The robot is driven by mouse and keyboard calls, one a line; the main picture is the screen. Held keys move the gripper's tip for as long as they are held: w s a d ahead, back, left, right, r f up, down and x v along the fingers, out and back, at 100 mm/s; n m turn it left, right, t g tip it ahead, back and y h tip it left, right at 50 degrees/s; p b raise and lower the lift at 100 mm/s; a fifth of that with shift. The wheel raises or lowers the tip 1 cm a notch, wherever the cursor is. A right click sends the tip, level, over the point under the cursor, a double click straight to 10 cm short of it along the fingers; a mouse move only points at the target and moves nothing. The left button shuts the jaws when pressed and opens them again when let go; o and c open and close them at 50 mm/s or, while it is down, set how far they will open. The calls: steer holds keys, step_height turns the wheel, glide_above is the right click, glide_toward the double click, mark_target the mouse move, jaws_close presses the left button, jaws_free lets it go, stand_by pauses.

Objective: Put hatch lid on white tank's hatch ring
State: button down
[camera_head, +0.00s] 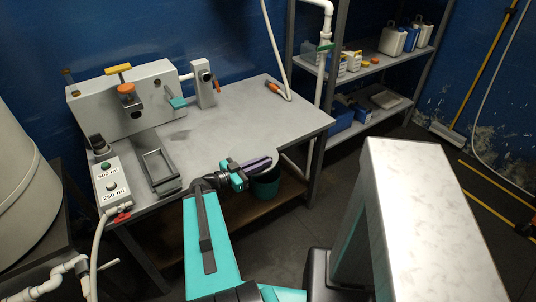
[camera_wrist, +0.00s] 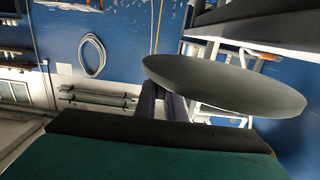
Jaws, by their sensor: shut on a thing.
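In the wrist view my gripper (camera_wrist: 163,100) is shut, its dark purple fingers meeting the near left underside of a flat grey round lid (camera_wrist: 225,85). The lid spreads to the right of the fingers and looks tilted; its grip point is partly hidden. A large off-white tank (camera_head: 22,185) stands at the left edge of the head view, partly cut off. I cannot see its hatch ring.
The grey workbench (camera_head: 240,122) carries a dosing machine (camera_head: 125,100), a button box (camera_head: 112,185) and a metal frame (camera_head: 160,170). Shelves with bottles (camera_head: 392,40) stand at the back. White pipes (camera_head: 55,275) run by the tank.

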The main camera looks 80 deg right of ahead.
mark_target(269, 146)
steer(key=shift+s+d+f+b, duration=0.15)
steer(key=shift+d+b, duration=0.9)
steer(key=shift+b, duration=1.2)
steer(key=shift+w+d+f+b, duration=0.15)
steer(key=shift+d+b, duration=0.85)
steer(key=shift+b, duration=1.2)
steer(key=shift+s+d+r, duration=0.1)
steer(key=shift+d, duration=0.25)
steer(key=shift+s+d+f, duration=0.1)
steer(key=shift+d+f, duration=0.05)
steer(key=shift+d, duration=1.25)
steer(key=shift+s+d+f, duration=0.1)
steer(key=shift+d, duration=1.3)
steer(key=shift+d, duration=0.55)
steer(key=shift+d+f, duration=0.35)
steer(key=shift+f, duration=0.4)
steer(key=shift+f+p, duration=0.9)
steer(key=shift+f, duration=0.1)
